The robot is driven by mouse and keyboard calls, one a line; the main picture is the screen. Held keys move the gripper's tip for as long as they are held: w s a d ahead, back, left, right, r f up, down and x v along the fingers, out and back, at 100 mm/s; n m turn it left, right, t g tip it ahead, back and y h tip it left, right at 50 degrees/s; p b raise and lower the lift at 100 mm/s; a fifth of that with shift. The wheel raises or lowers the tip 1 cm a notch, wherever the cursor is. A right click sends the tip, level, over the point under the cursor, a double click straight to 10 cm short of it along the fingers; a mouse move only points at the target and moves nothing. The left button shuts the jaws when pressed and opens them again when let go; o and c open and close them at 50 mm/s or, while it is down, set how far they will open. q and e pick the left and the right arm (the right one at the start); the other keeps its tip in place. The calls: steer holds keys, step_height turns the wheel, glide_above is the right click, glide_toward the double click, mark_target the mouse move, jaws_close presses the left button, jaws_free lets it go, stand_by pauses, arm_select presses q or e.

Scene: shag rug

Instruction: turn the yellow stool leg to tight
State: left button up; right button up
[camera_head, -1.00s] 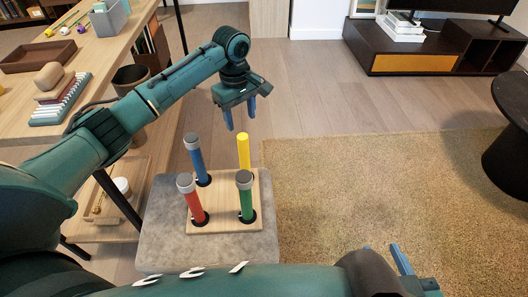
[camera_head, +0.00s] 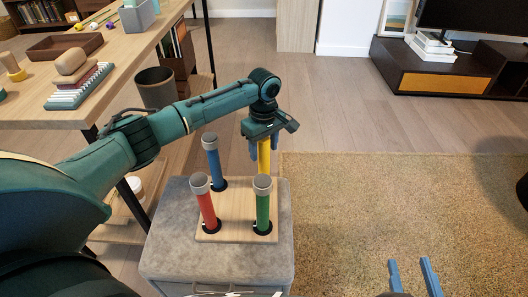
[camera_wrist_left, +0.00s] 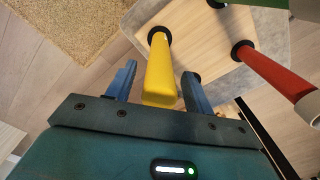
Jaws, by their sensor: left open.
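The yellow stool leg (camera_head: 264,158) stands upright at the far right corner of the wooden stool seat (camera_head: 237,213). It has no grey cap like the other legs. My left gripper (camera_head: 266,152) is above and around its upper end, open, with one finger on either side. In the left wrist view the yellow leg (camera_wrist_left: 160,75) runs between the two open fingers, with a visible gap at the left finger. The blue (camera_head: 214,160), red (camera_head: 206,205) and green (camera_head: 263,205) legs stand in the other corners. My right gripper (camera_head: 410,277) shows two parted fingertips at the bottom, empty.
The seat rests on a grey upholstered ottoman (camera_head: 165,240). A wooden table (camera_head: 130,60) with trays and small items is at the left, with a dark bin (camera_head: 155,87) beside it. The rug (camera_head: 400,200) at the right is clear.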

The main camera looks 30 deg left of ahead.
arm_select(q)
steer(key=shift+f, duration=0.35)
steer(key=shift+c, duration=0.3)
steer(key=shift+r, duration=0.1)
steer(key=c, duration=0.9)
